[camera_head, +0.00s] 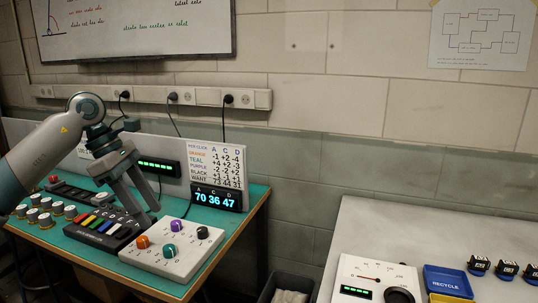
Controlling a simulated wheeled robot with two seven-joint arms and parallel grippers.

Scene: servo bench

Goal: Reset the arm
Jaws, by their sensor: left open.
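A white panel (187,262) on the green bench carries an orange knob (143,242), a teal knob (169,250), a purple knob (176,225) and a black knob (203,232). A display (216,198) behind it, headed A, C, D, reads 70 36 47. A card (214,163) above lists per-click changes for the colours; its WANT row seems to read 73 44 31. My left gripper (152,214) points down, open and empty, behind and left of the orange knob. I cannot tell whether its tips touch anything. My right gripper is out of view.
A dark box with coloured keys (103,224) and several capped knobs (45,204) lie left. A green-lit bar (157,165) stands behind my gripper. A pale table at right holds a dial meter (377,278) and a blue RECYCLE tray (448,274). A bin (289,285) stands between.

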